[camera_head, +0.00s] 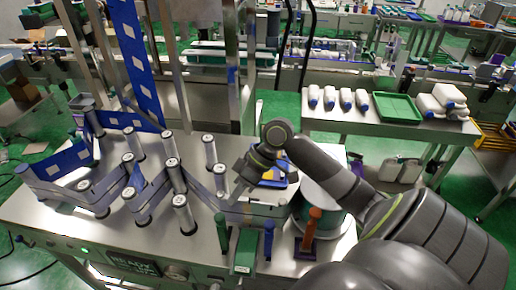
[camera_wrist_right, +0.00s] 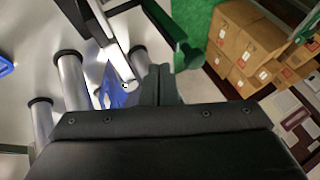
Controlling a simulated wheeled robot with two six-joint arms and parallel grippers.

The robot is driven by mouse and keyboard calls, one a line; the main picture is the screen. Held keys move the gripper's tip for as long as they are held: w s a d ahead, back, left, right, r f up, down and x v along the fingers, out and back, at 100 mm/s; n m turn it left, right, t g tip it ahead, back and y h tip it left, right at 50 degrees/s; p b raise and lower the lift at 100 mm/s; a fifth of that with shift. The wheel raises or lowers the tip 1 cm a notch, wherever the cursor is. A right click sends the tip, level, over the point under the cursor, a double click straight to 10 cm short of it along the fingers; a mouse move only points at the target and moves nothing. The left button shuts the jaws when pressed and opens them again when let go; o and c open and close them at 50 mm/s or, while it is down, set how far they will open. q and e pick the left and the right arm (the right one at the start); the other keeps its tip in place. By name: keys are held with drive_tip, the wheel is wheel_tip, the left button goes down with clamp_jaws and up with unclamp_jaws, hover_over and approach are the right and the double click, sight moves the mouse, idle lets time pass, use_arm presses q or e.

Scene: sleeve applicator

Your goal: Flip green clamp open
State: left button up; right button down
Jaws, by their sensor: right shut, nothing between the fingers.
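The green clamp has an upright dark green lever (camera_head: 222,233) at the front edge of the machine table, close to a green block (camera_head: 244,254). In the right wrist view a green post with a round end (camera_wrist_right: 186,50) lies just beyond and to the right of the fingertips; it looks like the same lever. My right gripper (camera_head: 236,198) reaches in from the right, above and behind the clamp. Its fingers (camera_wrist_right: 161,72) are shut and empty. I cannot tell whether they touch the green post. My left gripper is not in view.
Metal rollers (camera_head: 181,214) carrying a grey and blue web stand left of the gripper. A blue lever (camera_head: 268,240) and an orange-brown lever (camera_head: 310,232) stand to the right of the clamp. A side table (camera_head: 380,128) holds white bottles and a green tray (camera_head: 397,108).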

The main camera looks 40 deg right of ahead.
drive_tip(key=d, duration=0.3)
drive_tip(key=shift+w+d+r, duration=0.2)
drive_tip(key=shift+w, duration=0.1)
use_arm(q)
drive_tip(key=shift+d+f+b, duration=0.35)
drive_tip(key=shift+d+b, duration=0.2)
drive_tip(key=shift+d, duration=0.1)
use_arm(e)
drive_tip(key=a+v, duration=0.1)
drive_tip(key=v, duration=0.7)
drive_tip(key=shift+s+r, duration=0.3)
drive_tip(key=shift+r, duration=0.15)
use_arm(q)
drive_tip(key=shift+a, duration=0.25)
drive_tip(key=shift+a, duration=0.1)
